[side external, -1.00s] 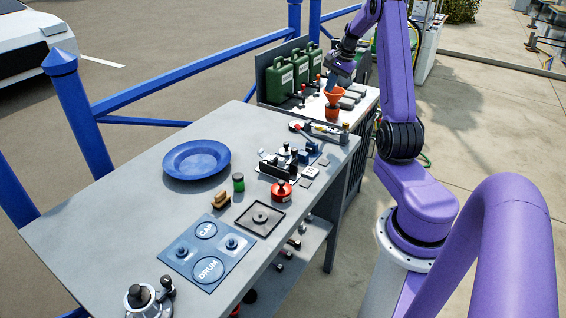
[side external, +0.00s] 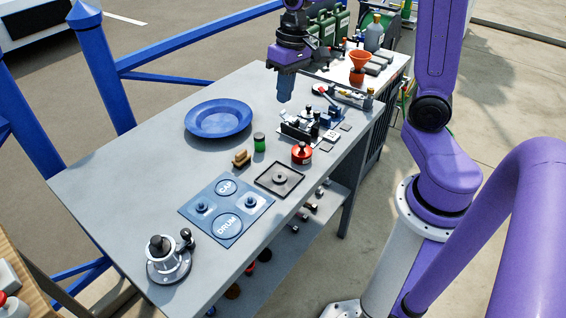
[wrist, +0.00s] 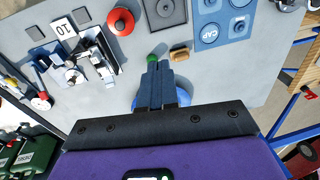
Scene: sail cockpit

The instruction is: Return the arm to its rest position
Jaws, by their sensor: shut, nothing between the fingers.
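My gripper (side external: 285,92) is shut and empty. It hangs in the air above the far part of the grey worktable (side external: 120,185), behind the black-and-silver fixture (side external: 298,130) and to the right of the blue plate (side external: 218,118). The purple arm reaches in from the top of the side view. In the wrist view the closed fingers (wrist: 156,80) point at the table, in front of the blue plate (wrist: 183,102), which they partly hide.
A red tin (side external: 302,153), a green-banded jar (side external: 259,142), a wooden brush (side external: 241,158), a black tray (side external: 279,180), a blue CAP/DRUM mat (side external: 226,209) and a winch (side external: 169,260) stand on the table. An orange funnel (side external: 359,62) and green canisters stand behind. The table's left part is clear.

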